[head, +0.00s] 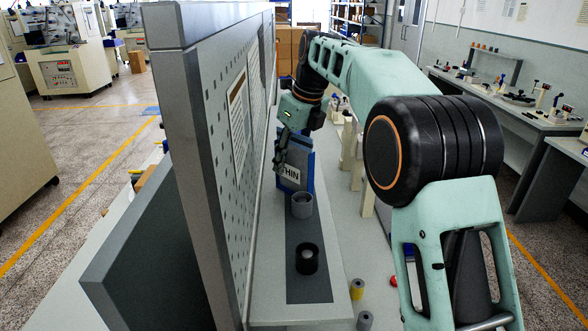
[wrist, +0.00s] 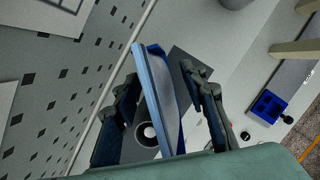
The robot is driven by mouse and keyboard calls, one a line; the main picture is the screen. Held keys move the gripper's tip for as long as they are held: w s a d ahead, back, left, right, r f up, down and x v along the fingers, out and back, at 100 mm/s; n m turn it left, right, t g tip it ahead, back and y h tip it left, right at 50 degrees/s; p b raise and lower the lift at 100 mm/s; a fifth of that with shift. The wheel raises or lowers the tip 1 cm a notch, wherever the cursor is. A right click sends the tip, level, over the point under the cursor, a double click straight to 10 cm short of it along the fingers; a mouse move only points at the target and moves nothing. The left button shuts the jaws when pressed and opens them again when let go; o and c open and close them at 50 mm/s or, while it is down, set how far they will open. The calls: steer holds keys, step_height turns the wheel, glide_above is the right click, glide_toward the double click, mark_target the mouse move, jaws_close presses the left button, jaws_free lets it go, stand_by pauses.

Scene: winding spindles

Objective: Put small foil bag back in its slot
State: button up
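A blue upright holder or panel (head: 306,158) with a white label reading "THIN" (head: 289,174) stands on the narrow shelf beside the perforated board. My gripper (head: 281,150) is at its left side, pointing down. In the wrist view my gripper (wrist: 160,75) has its fingers apart, one on each side of the blue thing (wrist: 148,88). A pale grey, smooth surface (wrist: 165,75) shows inside its blue edges; it may be the small foil bag, but I cannot tell. Whether the fingers press on anything is unclear. No empty slot can be made out.
The perforated board (head: 222,130) rises close on the left. A grey cup (head: 301,205) and a black cup (head: 307,258) stand on the dark strip (head: 309,285) in front. Pale posts (head: 348,145) stand to the right. A blue tray (wrist: 268,106) lies at right in the wrist view.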

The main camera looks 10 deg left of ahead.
steer(key=shift+f, duration=0.15)
steer(key=shift+c, duration=0.6)
jaws_close()
